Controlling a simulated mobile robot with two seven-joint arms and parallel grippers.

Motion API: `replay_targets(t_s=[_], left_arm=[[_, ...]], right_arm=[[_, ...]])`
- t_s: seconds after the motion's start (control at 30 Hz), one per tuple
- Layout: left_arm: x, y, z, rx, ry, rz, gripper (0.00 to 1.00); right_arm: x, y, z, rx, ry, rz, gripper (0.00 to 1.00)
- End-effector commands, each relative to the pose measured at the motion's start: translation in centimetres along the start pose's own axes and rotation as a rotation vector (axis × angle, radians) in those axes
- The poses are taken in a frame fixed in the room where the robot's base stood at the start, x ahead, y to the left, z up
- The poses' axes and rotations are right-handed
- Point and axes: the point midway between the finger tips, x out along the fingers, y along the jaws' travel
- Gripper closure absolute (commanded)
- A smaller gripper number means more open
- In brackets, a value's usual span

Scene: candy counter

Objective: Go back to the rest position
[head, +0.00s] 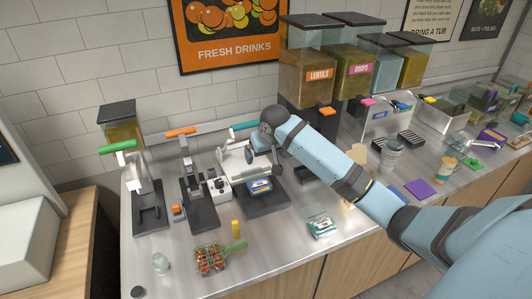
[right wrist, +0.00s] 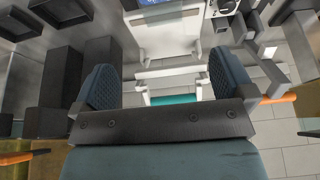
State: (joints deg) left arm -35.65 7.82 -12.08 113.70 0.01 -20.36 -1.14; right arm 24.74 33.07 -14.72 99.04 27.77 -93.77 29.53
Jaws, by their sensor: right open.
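My right gripper (head: 264,150) is at the press with the teal handle, at the end of the blue arm that comes in from the right. In the right wrist view my right gripper (right wrist: 163,84) is open, its two dark padded fingers wide apart. The teal handle (head: 244,126) shows just left of the gripper in the head view. In the right wrist view the teal handle (right wrist: 172,99) shows in the gap between the fingers; I cannot tell whether they touch it. A blue packet (head: 260,186) lies on the press base below. My left gripper is not in view.
Presses with orange (head: 180,132) and green (head: 117,146) handles stand to the left. Tall candy dispensers (head: 308,65) stand behind my arm. A wire basket of candy (head: 209,258), a yellow block (head: 236,229) and a teal-white packet (head: 321,227) lie near the front of the counter.

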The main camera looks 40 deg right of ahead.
Motion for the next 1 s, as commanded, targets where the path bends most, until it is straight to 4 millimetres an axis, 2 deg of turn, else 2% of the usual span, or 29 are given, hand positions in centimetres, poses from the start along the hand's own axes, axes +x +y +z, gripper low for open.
replay_targets(t_s=[0.13, 0.37, 0.47, 0.57, 0.73, 0.9, 1.0], left_arm=[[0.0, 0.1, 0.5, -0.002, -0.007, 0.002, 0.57], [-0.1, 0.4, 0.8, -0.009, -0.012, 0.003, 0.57], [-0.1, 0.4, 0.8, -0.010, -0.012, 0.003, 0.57], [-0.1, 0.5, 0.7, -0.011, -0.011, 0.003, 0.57], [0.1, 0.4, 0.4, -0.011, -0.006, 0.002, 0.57], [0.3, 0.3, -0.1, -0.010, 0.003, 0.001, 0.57], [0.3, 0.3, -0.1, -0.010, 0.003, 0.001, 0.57]], right_arm=[[-1.2, 0.0, 0.0, -0.001, 0.001, 0.000, 0.00], [-1.4, 0.0, 0.1, -0.002, -0.001, 0.001, 0.00], [-0.8, -0.7, 1.6, -0.023, -0.008, -0.006, 0.00], [0.4, -2.4, 5.3, -0.079, -0.021, -0.022, 0.00], [1.9, -5.7, 15.2, -0.208, -0.044, -0.068, 0.00], [0.8, -7.5, 24.7, -0.301, -0.054, -0.109, 0.00], [-0.5, -7.8, 29.1, -0.334, -0.059, -0.121, 0.00]])
